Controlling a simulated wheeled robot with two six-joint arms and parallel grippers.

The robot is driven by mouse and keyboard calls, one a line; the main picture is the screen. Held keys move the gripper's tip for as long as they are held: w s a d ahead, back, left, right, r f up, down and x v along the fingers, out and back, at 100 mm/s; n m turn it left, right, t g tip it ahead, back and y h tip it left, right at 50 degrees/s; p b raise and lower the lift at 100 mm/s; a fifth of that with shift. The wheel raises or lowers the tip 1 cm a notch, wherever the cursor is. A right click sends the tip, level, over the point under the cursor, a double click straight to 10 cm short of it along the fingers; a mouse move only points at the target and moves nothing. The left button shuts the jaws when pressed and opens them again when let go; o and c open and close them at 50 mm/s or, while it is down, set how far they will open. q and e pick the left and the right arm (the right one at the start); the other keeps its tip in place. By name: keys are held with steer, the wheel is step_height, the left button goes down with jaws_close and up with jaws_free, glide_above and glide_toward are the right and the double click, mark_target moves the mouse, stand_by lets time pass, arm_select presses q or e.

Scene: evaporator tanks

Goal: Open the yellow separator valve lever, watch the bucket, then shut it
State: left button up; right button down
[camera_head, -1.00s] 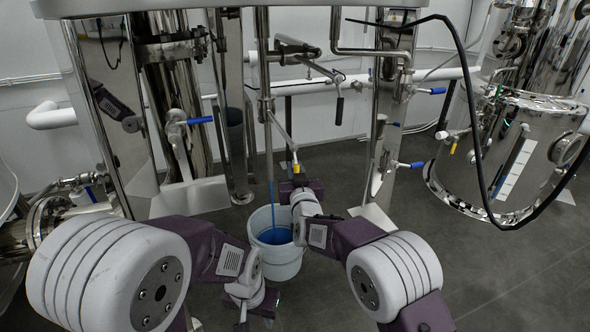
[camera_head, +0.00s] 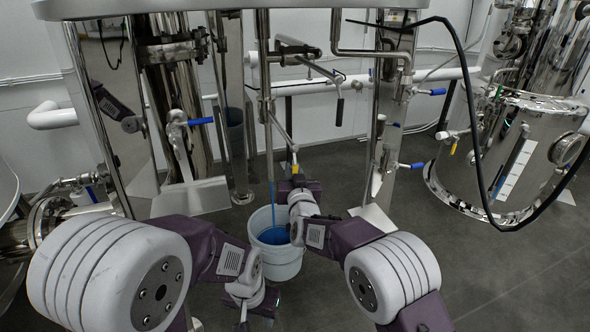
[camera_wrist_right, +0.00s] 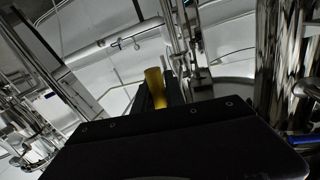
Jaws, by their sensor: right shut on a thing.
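The yellow separator valve lever (camera_head: 294,168) hangs slanting down to the right from the vertical pipe; its yellow end also shows in the right wrist view (camera_wrist_right: 154,88). My right gripper (camera_head: 293,181) is shut on this yellow end, partly hidden by the wrist. A thin blue stream (camera_head: 272,193) runs down below the pipe into the white bucket (camera_head: 281,262). Blue liquid (camera_head: 272,236) shows inside the bucket; its right rim is partly behind my right arm. My left gripper (camera_head: 243,322) is low, in front of the bucket, cut by the bottom edge; its jaws cannot be made out.
A black-handled lever (camera_head: 340,108) and blue-handled valves (camera_head: 199,121) sit on the steel frame around the pipe. A large steel tank (camera_head: 510,165) stands at the right with a black hose (camera_head: 473,120) before it. The floor (camera_head: 480,265) at the right is clear.

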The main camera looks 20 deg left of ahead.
steer(key=s+a+r+m+g+y, duration=0.1)
steer(key=s+a+r+m+g, duration=0.2)
steer(key=m, duration=1.1)
steer(key=shift+s+a+r+m+y+b, duration=0.35)
steer(key=shift+s+a+r, duration=0.2)
steer(key=shift+a+r, duration=1.25)
steer(key=shift+d+r, duration=0.25)
steer(key=shift+r, duration=0.1)
steer(key=c, duration=1.4)
jaws_free()
